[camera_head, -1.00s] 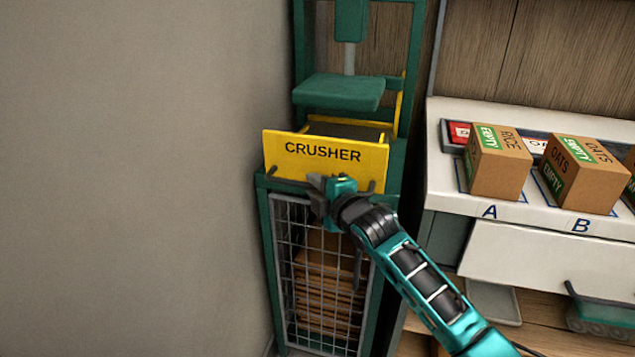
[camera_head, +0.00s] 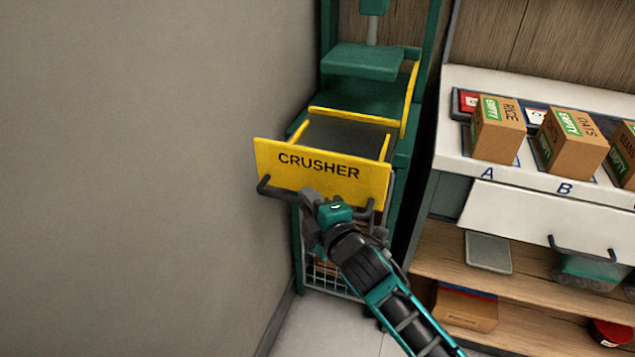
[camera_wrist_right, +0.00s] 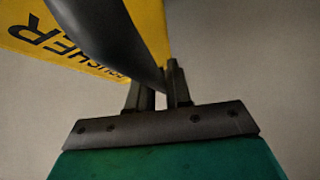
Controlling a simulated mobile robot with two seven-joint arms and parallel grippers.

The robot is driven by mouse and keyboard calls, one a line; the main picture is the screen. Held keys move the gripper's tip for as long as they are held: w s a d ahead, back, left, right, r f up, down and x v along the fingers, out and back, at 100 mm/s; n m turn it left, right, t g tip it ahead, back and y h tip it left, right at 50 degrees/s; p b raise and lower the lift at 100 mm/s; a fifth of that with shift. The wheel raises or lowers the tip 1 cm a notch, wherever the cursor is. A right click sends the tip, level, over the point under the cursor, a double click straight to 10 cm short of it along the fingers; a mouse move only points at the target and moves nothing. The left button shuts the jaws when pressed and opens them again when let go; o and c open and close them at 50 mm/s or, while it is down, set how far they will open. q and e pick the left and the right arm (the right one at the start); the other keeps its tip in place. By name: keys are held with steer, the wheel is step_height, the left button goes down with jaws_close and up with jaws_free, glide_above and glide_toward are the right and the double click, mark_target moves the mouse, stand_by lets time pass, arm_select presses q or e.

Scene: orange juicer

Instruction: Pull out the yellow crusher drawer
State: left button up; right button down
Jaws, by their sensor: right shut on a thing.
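The yellow crusher drawer (camera_head: 322,172) stands pulled well out of the green crusher frame (camera_head: 362,62), its dark tray floor (camera_head: 345,135) open to view from above. A dark bar handle (camera_head: 277,190) runs across the lower part of its front. My right gripper (camera_head: 312,200) is at the middle of this handle and shut on it. In the right wrist view the dark handle (camera_wrist_right: 110,40) passes between the fingers (camera_wrist_right: 160,88), with the yellow front behind it. The gripper covers the middle of the handle. My left gripper is not in view.
A wire cage (camera_head: 330,278) is below the drawer. A plain wall (camera_head: 130,170) is close on the left. On the right, a white shelf (camera_head: 465,175) holds cardboard boxes (camera_head: 497,130), with wooden shelves below. Bare floor (camera_head: 325,325) shows in front.

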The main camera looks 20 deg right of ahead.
steer(key=shift+s+a, duration=0.5)
steer(key=shift+s, duration=0.25)
steer(key=c, duration=1.1)
jaws_free()
steer(key=shift+c, duration=0.2)
steer(key=shift+s, duration=0.1)
steer(key=p+v, duration=0.1)
steer(key=v, duration=1.1)
steer(key=shift+s, duration=0.4)
steer(key=s+d+f+m+g, duration=0.2)
steer(key=s+f+m, duration=0.2)
steer(key=f+m, duration=0.3)
steer(key=s+d+f+m+g+h+p, duration=0.1)
steer(key=s+d+f+m+g, duration=0.1)
steer(key=f+m, duration=0.6)
steer(key=shift+s+d+f+m+g, duration=0.2)
steer(key=shift+s+m+g, duration=0.35)
steer(key=shift+s, duration=0.65)
